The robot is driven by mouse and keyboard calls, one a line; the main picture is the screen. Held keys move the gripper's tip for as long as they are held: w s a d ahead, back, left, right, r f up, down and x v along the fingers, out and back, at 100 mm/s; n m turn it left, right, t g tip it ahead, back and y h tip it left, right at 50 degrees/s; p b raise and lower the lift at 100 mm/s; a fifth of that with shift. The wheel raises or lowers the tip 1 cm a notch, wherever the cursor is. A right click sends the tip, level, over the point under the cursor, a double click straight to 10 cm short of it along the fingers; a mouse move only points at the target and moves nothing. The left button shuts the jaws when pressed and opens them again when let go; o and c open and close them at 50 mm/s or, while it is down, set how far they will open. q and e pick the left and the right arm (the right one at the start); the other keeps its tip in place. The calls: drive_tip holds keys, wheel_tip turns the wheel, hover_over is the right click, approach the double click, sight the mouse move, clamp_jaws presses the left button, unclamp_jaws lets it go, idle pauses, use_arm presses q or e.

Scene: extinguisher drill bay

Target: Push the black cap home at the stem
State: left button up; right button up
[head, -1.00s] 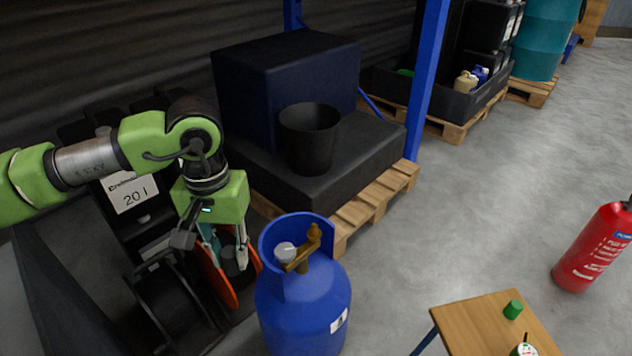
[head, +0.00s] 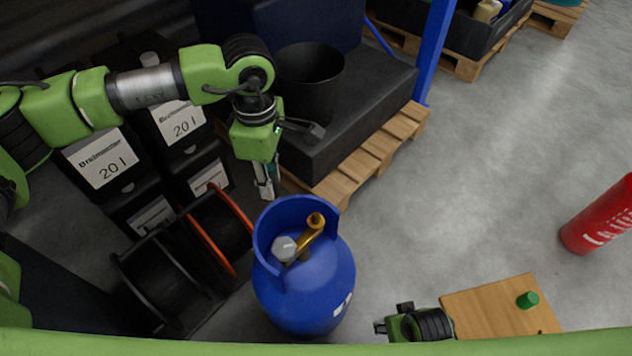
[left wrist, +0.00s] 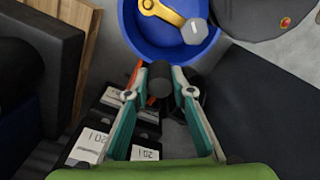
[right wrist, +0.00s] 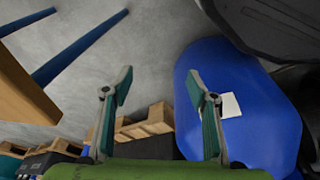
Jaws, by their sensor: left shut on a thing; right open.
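A blue gas cylinder (head: 305,290) stands upright on the floor. Inside its collar is a brass valve stem (head: 316,220) with a grey knob (head: 284,248). My left gripper (head: 266,192) is just behind and left of the collar, apart from it. In the left wrist view, it is shut on the black cap (left wrist: 159,79), a short dark cylinder between the fingertips; the brass valve (left wrist: 164,12) lies beyond. The cap is hard to make out in the head view. My right gripper (right wrist: 159,76) is open and empty, beside the cylinder (right wrist: 250,125).
A wooden stool (head: 490,308) with a green cap (head: 527,299) stands front right. Black canisters (head: 100,160) and cable reels (head: 160,280) crowd the left. A black bucket (head: 308,85) and pallet (head: 375,150) are behind. A red extinguisher (head: 600,215) stands right; floor between is clear.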

use_arm(q)
drive_tip(key=d+f+n, duration=0.1)
drive_tip(key=d+n, duration=0.2)
drive_tip(key=n, duration=0.1)
drive_tip(key=d+f+n+p, duration=0.1)
drive_tip(key=d+n, duration=0.2)
drive_tip(key=n, duration=0.2)
drive_tip(key=d+f+n+p, duration=0.1)
drive_tip(key=d+n, duration=0.2)
drive_tip(key=n, duration=0.1)
drive_tip(key=shift+s+d+n, duration=0.1)
drive_tip(key=shift+n, duration=0.2)
use_arm(e)
drive_tip(key=s+f, duration=0.4)
drive_tip(key=f, duration=0.4)
use_arm(q)
drive_tip(key=shift+f+b, duration=0.4)
drive_tip(key=shift+f, duration=0.75)
drive_tip(key=shift+f+b, duration=0.3)
drive_tip(key=shift+f, duration=0.45)
use_arm(e)
drive_tip(key=w+r, duration=0.2)
drive_tip(key=r, duration=0.1)
drive_tip(key=w+r, duration=0.1)
drive_tip(key=shift+d+r, duration=0.1)
drive_tip(key=shift+r, duration=0.3)
